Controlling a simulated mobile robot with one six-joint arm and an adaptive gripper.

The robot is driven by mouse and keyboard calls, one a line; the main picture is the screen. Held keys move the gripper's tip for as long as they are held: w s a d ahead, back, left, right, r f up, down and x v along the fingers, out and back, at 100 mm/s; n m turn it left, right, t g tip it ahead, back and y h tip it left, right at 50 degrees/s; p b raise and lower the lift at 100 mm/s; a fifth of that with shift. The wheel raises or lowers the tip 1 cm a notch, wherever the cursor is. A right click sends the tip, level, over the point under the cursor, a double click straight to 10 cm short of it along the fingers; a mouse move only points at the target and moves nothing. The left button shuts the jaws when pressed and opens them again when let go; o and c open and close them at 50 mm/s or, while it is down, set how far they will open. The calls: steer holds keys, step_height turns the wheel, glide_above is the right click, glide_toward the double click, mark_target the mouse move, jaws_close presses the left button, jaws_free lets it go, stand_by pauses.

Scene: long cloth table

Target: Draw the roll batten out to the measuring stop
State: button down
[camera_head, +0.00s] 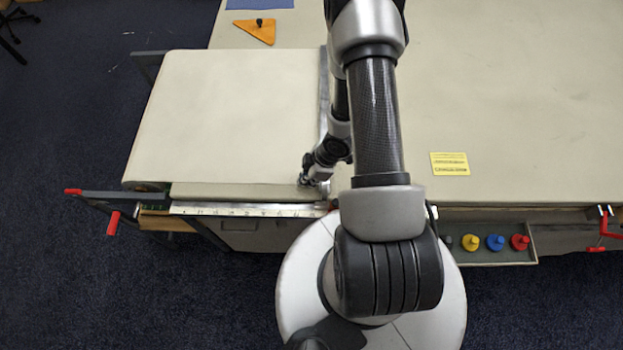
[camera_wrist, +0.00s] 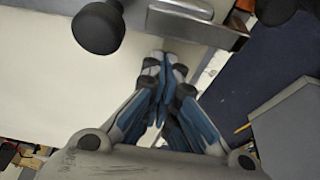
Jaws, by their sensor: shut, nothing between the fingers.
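A long grey metal strip (camera_head: 324,95), which looks like the roll batten, lies along the right end of the pale cloth (camera_head: 235,110). In the wrist view a metal bar end (camera_wrist: 195,24) lies just beyond my fingertips. My gripper (camera_head: 306,181) is near the strip's front end, above the front edge of the table. In the wrist view my gripper (camera_wrist: 164,60) has its fingers together with nothing between them; I cannot tell if they touch the bar. A numbered ruler (camera_head: 245,210) runs along the front edge. I cannot make out the measuring stop; my arm hides part of the edge.
A yellow card (camera_head: 450,164) lies on the table to the right. A tray (camera_head: 487,257) with coloured knobbed pieces hangs at the front right. An orange triangle (camera_head: 256,31) lies at the back. Red-handled clamps (camera_head: 113,222) stick out at front left. The right tabletop is mostly clear.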

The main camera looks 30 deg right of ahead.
steer(key=shift+w+a+r, duration=0.2)
steer(key=shift+w+a, duration=0.4)
steer(key=shift+a, duration=0.25)
step_height(320, 180, up, 2)
steer(key=shift+d+r+p, duration=0.1)
steer(key=shift+r+p, duration=0.05)
steer(key=shift+p, duration=0.45)
steer(key=p+v, duration=0.3)
steer(key=v, duration=0.4)
steer(key=shift+s+d, duration=0.3)
steer(key=shift+s, duration=0.1)
